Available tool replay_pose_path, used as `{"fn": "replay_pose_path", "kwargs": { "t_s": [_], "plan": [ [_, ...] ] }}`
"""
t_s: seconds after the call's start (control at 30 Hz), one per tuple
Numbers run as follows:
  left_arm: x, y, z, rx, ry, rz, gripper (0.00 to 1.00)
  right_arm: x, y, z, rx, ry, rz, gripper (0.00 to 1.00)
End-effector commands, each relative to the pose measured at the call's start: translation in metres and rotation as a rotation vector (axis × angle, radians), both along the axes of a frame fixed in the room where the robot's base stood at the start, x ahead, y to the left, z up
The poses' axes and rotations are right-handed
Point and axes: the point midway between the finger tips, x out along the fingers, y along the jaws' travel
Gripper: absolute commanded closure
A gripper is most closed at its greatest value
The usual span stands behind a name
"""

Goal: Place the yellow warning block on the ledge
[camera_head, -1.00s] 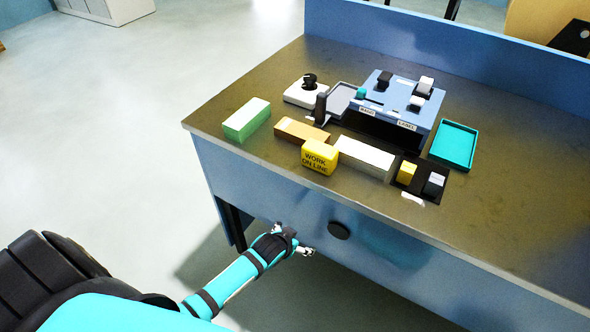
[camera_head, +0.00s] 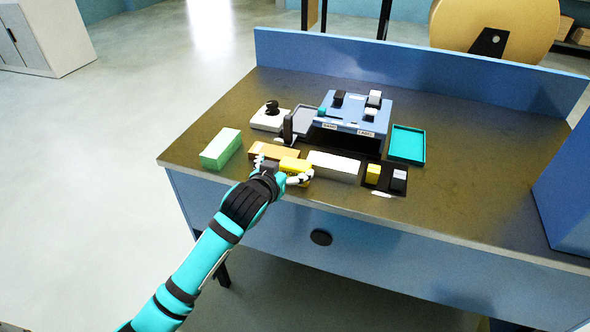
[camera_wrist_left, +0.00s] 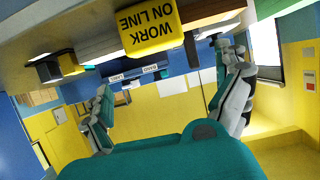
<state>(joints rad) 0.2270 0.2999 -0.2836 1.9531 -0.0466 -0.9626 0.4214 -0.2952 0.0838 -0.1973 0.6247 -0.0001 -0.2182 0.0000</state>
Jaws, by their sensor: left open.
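The yellow warning block (camera_head: 296,166) sits near the front edge of the bench, partly hidden by my left gripper (camera_head: 284,172). In the left wrist view the block (camera_wrist_left: 150,28) shows its "WORK ON LINE" face upside down, just ahead of my open left fingers (camera_wrist_left: 168,88). The fingers stand on either side in that view and do not appear to touch the block. The ledge is hard to single out; a blue panel unit (camera_head: 356,112) with switches stands behind the block. My right gripper is not in view.
A green block (camera_head: 221,149), a brown block (camera_head: 274,151) and a white block (camera_head: 334,166) lie near the yellow one. A teal tray (camera_head: 407,144) is at the right of the panel.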

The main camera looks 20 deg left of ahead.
Motion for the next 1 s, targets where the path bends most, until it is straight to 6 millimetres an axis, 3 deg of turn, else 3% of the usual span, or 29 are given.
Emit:
{"fn": "replay_pose_path", "kwargs": {
  "t_s": [0.13,0.43,0.7,1.0],
  "plan": [
    [0.023,-0.001,-0.009,0.002,0.001,0.0,0.0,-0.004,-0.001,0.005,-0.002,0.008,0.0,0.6],
    [0.042,-0.002,-0.022,0.001,0.002,0.0,0.0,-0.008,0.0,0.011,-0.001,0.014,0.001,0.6],
    [0.071,-0.005,-0.043,0.001,-0.001,0.0,0.0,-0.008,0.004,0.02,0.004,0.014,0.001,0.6],
    [0.076,-0.005,-0.047,0.001,-0.001,-0.002,0.0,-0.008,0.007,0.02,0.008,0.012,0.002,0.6]
  ]
}}
